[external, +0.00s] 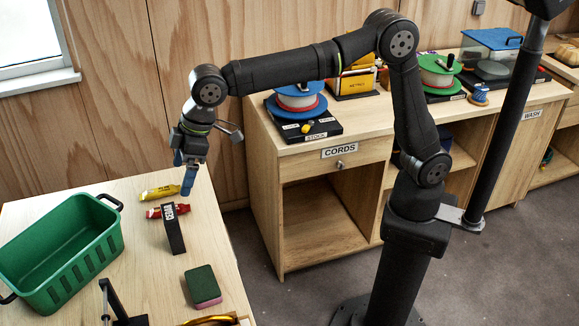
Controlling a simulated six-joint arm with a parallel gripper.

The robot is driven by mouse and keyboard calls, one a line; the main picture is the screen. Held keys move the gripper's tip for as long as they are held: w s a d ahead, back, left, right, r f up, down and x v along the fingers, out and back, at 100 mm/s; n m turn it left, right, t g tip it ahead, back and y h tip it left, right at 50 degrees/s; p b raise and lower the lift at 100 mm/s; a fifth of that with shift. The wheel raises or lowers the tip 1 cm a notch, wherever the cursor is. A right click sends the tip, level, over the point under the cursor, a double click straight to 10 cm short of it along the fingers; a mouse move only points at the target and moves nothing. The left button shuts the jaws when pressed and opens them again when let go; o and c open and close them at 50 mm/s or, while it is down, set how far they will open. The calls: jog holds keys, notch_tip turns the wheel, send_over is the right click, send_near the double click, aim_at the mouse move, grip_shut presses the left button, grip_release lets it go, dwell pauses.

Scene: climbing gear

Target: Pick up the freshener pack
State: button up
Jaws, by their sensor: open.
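My gripper (185,186) hangs at the left end of my arm, fingers pointing down, above the far right part of the light wooden table (215,240). Its fingers are blue-tipped and open, and I see nothing between them. I cannot read which item is the freshener pack. The gripper appears apart from all of these.
A green crate (108,237) with black handles stands on the left of the table. A dark green and pink sponge-like block (202,285) lies nearer the front. A black stand (108,300) is at the front edge. A cabinet labelled CORDS (340,152) with spools stands to the right.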

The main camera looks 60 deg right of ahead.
aim_at(172, 212)
jog(key=x, duration=1.7)
jog(key=shift+d+f, duration=0.1)
jog(key=shift+f, duration=0.05)
jog(key=c, duration=1.1)
